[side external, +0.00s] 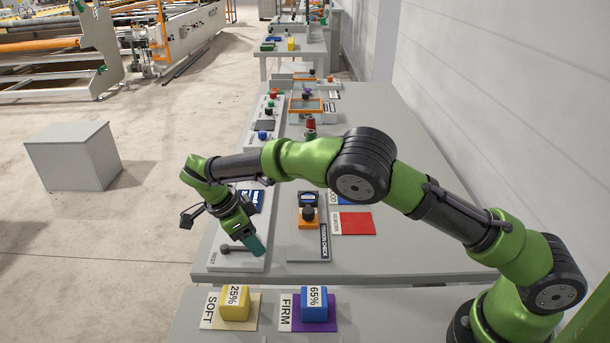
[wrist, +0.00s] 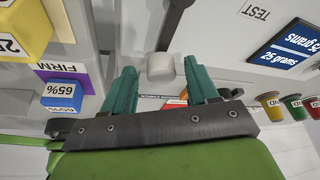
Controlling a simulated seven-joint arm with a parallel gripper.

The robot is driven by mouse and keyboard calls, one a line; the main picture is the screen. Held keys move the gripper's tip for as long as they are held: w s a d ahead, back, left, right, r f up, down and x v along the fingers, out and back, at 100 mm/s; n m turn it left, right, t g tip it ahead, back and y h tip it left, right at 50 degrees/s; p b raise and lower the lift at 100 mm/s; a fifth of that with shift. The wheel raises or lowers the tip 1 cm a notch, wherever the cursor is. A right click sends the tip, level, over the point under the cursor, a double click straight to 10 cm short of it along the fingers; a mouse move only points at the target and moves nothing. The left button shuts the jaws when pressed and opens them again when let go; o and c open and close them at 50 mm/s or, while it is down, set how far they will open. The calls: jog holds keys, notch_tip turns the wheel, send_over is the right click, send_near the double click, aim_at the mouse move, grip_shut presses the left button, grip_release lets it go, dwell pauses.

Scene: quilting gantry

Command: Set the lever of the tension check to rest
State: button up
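The lever (side external: 234,244) has a dark pivot and a dark rod and stands on a grey plate (side external: 222,267) marked REST at its left end. The rod points right, away from REST, toward my gripper. In the wrist view the dark rod (wrist: 178,18) ends in a light grey knob (wrist: 160,67). My gripper (side external: 256,246) is open, its two green fingers (wrist: 160,74) on either side of the knob with small gaps. A TEST label (wrist: 254,12) shows at the upper right of the wrist view.
A blue display (wrist: 290,50) reads 25 grams. A yellow block (side external: 234,304) and a blue block (side external: 314,305) sit in front on SOFT and FIRM pads. A red pad (side external: 356,223) lies further right.

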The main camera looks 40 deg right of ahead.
jog(key=shift+r, duration=0.1)
jog(key=v, duration=1.1)
jog(key=shift+a+r, duration=0.2)
jog(key=shift+r, duration=0.1)
